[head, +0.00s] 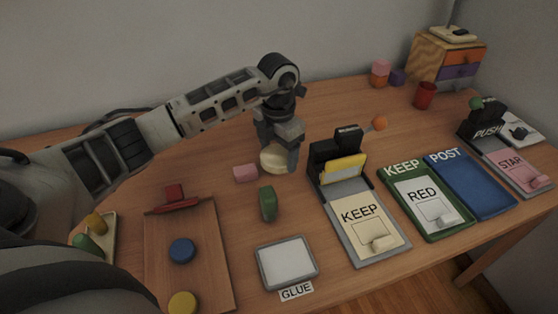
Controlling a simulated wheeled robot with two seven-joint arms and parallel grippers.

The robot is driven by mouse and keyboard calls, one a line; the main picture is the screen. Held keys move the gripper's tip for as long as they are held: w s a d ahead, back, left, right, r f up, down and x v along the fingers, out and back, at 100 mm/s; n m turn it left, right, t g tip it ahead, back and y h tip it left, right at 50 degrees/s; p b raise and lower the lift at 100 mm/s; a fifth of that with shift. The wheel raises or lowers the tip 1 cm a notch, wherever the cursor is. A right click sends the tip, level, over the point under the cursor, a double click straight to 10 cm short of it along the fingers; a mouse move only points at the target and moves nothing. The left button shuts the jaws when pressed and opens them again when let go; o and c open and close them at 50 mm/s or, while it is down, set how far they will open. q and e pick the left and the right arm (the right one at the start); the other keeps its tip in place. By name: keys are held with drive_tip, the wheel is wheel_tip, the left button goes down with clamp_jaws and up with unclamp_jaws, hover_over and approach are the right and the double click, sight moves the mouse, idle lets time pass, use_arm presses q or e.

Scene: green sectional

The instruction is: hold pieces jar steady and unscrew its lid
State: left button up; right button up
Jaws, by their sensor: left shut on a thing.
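My left gripper (279,152) points down over the table's middle, its fingers shut on a rounded cream thing (273,161). This looks like the pieces jar or its lid, but the gripper hides much of it. I cannot tell the jar's body from its lid, or whether the lid is on. The cream thing is at or close to the tabletop. My right gripper is not in view.
A pink block (245,173) and a green piece (267,204) lie close by. A GLUE pad (287,262) is in front. A KEEP holder (365,228) stands at right, with green (427,232) and blue (470,184) trays beyond. A wooden board (200,255) lies left.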

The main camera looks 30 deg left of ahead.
sight(279, 154)
use_arm(q)
drive_tip(key=shift+w+f, duration=0.25)
drive_tip(key=shift+f, duration=1.55)
drive_tip(key=shift+f, duration=0.2)
drive_tip(key=o, duration=1.1)
drive_tip(key=shift+r, duration=0.1)
wheel_tip(279, 154, up, 12)
drive_tip(key=shift+r, duration=0.15)
